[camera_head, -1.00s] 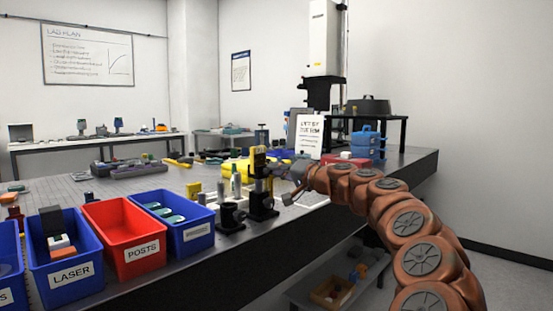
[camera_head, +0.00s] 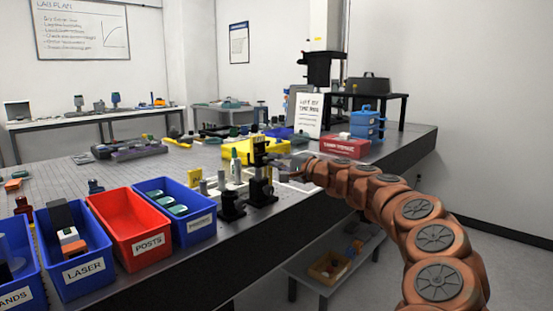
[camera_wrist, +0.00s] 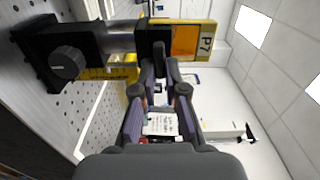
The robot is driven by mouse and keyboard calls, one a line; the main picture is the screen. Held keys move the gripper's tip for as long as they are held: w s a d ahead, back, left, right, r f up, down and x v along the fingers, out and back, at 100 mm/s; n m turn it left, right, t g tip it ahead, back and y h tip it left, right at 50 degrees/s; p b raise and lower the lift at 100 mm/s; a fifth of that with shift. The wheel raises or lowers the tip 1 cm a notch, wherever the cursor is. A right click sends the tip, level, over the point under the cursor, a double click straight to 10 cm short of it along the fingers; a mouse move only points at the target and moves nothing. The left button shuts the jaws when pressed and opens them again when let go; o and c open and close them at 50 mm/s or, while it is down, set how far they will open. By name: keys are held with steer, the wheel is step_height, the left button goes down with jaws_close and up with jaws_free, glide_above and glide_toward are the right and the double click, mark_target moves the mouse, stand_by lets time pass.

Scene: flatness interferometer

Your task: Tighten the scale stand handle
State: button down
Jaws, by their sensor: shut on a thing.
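The scale stand (camera_head: 259,190) stands near the table's front edge. In the wrist view it lies sideways: a black base (camera_wrist: 60,58) with a round knob (camera_wrist: 67,62), a silver post (camera_wrist: 121,37), and a black clamp (camera_wrist: 152,36) beside a yellow block (camera_wrist: 192,41) marked P7. My gripper (camera_wrist: 160,74) is shut at the clamp, on a small dark part that I take for the handle. The fingertips mostly hide that part, and how tight it is cannot be told. In the head view my gripper (camera_head: 297,165) reaches the stand's upper part from the right.
A shorter black holder (camera_head: 231,205) stands close left of the stand. Blue bin (camera_head: 198,228), red bin (camera_head: 150,246) and LASER bin (camera_head: 86,270) line the front edge at left. A yellow tray (camera_head: 285,149), red box (camera_head: 345,147) and blue case (camera_head: 367,124) sit behind.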

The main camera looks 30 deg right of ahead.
steer(key=c, duration=1.2)
jaws_free()
steer(key=shift+s, duration=0.1)
steer(key=v, duration=1.1)
steer(key=shift+s+d, duration=0.15)
steer(key=shift+s, duration=0.25)
